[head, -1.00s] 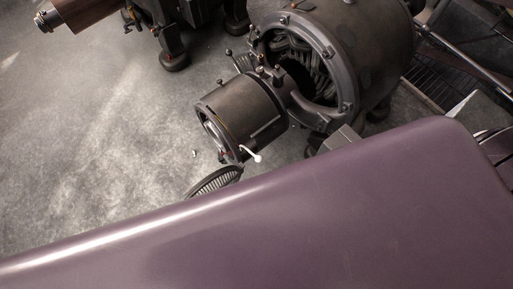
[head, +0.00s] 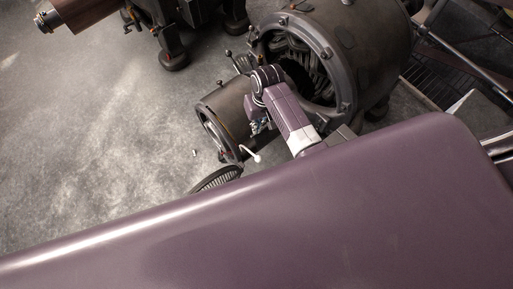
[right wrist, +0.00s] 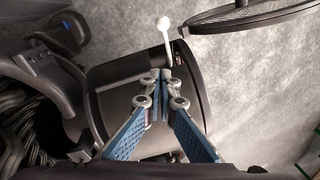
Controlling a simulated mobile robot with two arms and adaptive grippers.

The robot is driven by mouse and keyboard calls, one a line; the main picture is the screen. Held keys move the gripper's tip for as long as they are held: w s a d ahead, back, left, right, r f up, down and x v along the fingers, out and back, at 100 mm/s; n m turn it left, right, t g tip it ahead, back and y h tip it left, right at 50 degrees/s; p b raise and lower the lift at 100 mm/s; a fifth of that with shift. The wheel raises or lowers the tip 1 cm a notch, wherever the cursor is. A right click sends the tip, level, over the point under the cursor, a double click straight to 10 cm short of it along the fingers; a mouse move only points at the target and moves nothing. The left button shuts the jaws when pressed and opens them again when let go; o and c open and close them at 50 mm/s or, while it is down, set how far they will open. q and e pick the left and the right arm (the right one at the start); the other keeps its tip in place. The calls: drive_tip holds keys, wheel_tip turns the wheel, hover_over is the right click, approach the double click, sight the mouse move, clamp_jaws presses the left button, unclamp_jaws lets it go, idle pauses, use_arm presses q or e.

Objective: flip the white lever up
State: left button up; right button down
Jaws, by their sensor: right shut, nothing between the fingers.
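The white lever (head: 252,154) is a thin rod with a round knob at the lower front end of the dark cylindrical machine part (head: 222,112). In the right wrist view the white lever (right wrist: 164,32) stands out from the rim of the cylinder, above the fingertips in the picture. My right gripper (head: 259,127) is over the cylinder, close to the lever. In the right wrist view my right gripper (right wrist: 160,80) has its blue fingers together, with nothing between them and a visible gap to the lever. My left gripper is not in view.
A big round housing (head: 372,50) with an open ring of coils stands behind the cylinder. A dark ribbed wheel (head: 216,180) sits below the lever; its rim (right wrist: 250,18) shows at upper right in the wrist view. Floor at left is clear.

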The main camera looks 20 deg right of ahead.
drive_tip(key=shift+a+r, duration=0.1)
drive_tip(key=shift+r, duration=0.05)
hover_over(251, 153)
drive_tip(key=d, duration=0.2)
wheel_tip(251, 153, down, 11)
drive_tip(key=shift+s+b, duration=0.35)
drive_tip(key=shift+s, duration=0.2)
